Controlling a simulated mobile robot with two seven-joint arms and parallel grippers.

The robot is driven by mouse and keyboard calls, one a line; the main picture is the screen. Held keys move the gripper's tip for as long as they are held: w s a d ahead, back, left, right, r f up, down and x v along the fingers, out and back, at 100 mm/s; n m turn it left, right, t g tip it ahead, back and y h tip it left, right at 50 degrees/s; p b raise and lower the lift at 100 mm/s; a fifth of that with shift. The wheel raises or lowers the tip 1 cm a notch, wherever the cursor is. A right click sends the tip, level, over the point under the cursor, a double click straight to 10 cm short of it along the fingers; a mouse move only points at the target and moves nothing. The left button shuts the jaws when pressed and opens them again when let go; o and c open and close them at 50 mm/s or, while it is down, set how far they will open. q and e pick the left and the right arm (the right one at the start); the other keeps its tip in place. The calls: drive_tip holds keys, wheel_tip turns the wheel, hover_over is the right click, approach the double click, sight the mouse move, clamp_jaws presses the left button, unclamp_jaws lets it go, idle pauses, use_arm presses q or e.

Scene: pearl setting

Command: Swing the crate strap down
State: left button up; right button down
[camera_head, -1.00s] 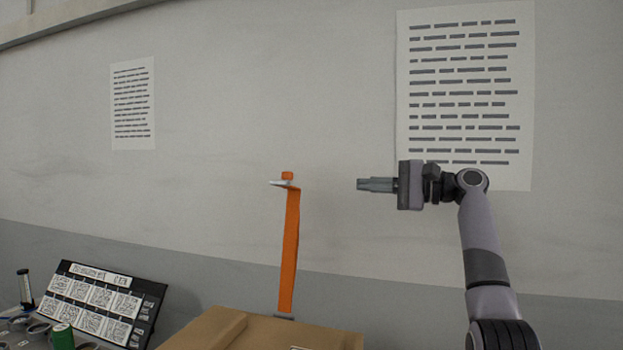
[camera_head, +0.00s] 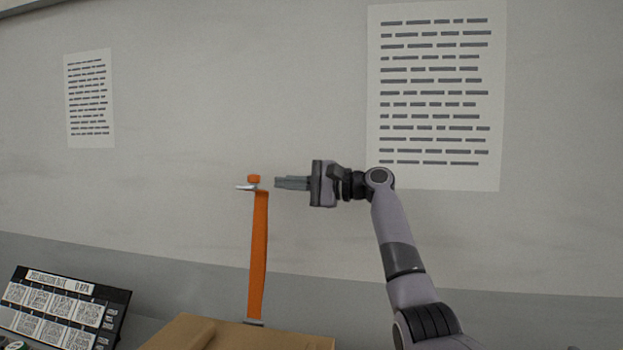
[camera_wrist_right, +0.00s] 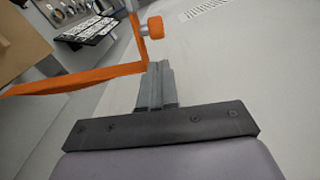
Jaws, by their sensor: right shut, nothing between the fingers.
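The orange crate strap (camera_head: 259,255) stands nearly upright from the back of the cardboard-brown crate (camera_head: 262,335). Its top end carries a metal piece and an orange knob (camera_head: 254,179). My right gripper (camera_head: 278,183) is shut and empty, pointing left, just right of the strap's top with a small gap in the head view. In the right wrist view the strap (camera_wrist_right: 90,77) runs in from the left and the knob (camera_wrist_right: 155,27) shows beyond the shut fingertips (camera_wrist_right: 158,68). Whether the fingers touch the strap cannot be told. My left gripper is not in view.
A black board with printed code labels (camera_head: 62,310) stands left of the crate; it also shows in the wrist view (camera_wrist_right: 92,28). Printed sheets (camera_head: 437,95) hang on the grey wall behind. The air left of the strap is clear.

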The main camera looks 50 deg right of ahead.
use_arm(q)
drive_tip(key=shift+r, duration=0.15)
use_arm(e)
drive_tip(key=shift+w+a+r, duration=0.15)
drive_tip(key=shift+w+a, duration=0.05)
drive_tip(key=shift+a, duration=0.45)
drive_tip(key=shift+w+a+r, duration=0.1)
drive_tip(key=shift+w+a, duration=0.05)
drive_tip(key=shift+a, duration=0.5)
